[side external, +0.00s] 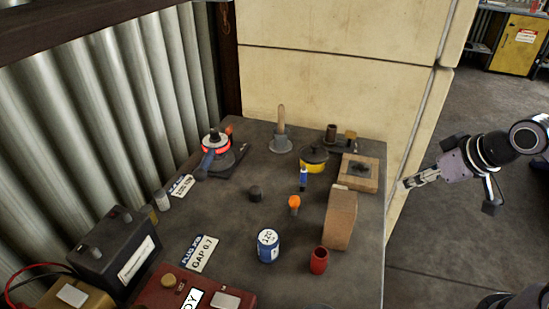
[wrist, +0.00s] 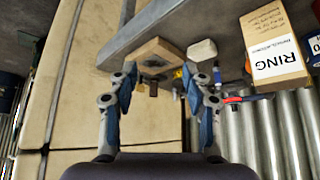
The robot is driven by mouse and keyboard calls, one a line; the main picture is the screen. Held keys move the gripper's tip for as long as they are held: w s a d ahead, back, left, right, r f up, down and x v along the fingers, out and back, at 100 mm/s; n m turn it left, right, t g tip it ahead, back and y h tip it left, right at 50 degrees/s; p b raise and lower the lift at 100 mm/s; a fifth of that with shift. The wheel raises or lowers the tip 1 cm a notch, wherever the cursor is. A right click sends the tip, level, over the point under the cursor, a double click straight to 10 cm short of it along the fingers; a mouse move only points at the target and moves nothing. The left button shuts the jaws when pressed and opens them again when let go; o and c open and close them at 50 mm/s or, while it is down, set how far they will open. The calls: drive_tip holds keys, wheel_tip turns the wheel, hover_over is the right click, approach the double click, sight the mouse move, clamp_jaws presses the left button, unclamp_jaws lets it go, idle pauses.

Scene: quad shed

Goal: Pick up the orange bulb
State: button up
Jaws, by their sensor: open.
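The orange bulb (side external: 294,202) stands on the grey bench top (side external: 225,225) in the side external view, left of a tall brown box (side external: 340,218). It has a round orange top and a darker, narrow base.
The brown box, marked RING in the wrist view (wrist: 274,48), stands between my gripper and the bulb. Bare bench lies left of the bulb.

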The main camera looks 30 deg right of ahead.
wheel_tip(320, 180, up, 6)
drive_tip(key=m+g+h, duration=0.2)
drive_tip(key=m+g, duration=0.1)
drive_tip(key=m, duration=0.2)
hover_over(295, 204)
drive_tip(key=s, duration=0.3)
wheel_tip(295, 204, down, 6)
drive_tip(key=x, duration=0.5)
drive_tip(key=shift+a, duration=0.35)
drive_tip(key=shift+a+x, duration=0.2)
drive_tip(key=shift+x, duration=1.1)
drive_tip(key=shift+a+x, duration=0.15)
drive_tip(key=shift+x, duration=1.15)
drive_tip(key=shift+s+f, duration=0.1)
drive_tip(key=c, duration=0.9)
